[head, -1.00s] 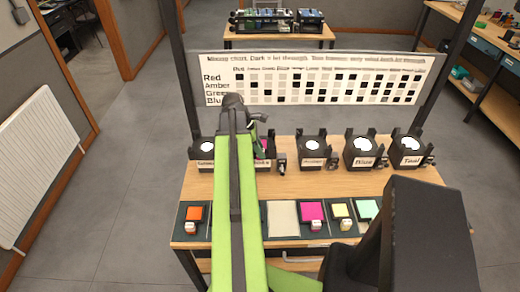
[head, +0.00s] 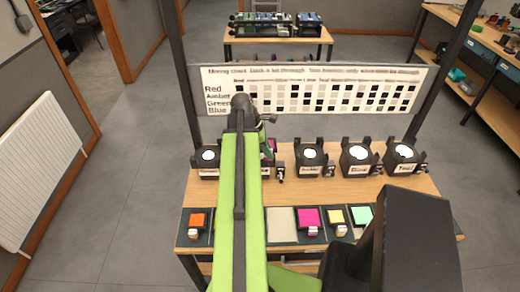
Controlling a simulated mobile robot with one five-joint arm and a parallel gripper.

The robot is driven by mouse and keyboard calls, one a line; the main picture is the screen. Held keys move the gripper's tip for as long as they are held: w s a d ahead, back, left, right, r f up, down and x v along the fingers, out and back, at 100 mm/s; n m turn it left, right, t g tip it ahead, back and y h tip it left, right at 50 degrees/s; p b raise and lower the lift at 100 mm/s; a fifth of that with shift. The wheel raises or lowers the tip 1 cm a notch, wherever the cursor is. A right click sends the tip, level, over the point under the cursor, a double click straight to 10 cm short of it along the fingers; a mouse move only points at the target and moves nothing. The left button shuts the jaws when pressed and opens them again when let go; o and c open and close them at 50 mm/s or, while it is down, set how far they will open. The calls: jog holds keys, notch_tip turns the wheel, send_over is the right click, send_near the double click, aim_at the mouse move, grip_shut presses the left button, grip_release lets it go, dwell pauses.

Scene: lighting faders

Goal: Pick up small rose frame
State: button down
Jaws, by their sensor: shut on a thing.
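The small rose frame (head: 271,146) shows as a small pink patch just right of my arm's far end, by the row of lamps. My arm hides most of it. My gripper (head: 267,150) is over the back of the bench, shut on the rose frame. Its fingers are mostly hidden behind my arm, so the exact grip does not show. A partly hidden lamp (head: 278,173) stands just below and behind the gripper. I cannot tell whether the frame touches it.
Several black lamps (head: 309,155) line the bench (head: 340,188). In front lie an orange frame (head: 197,219), a bare beige pad (head: 281,225), and magenta (head: 308,216), yellow (head: 335,216) and mint (head: 361,216) frames. The mixing chart (head: 330,93) stands behind.

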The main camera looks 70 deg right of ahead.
jog(key=s+r+p, duration=0.3)
jog(key=s+r, duration=0.2)
jog(key=s, duration=0.3)
jog(key=shift+p, duration=0.4)
jog(key=shift+s, duration=0.1)
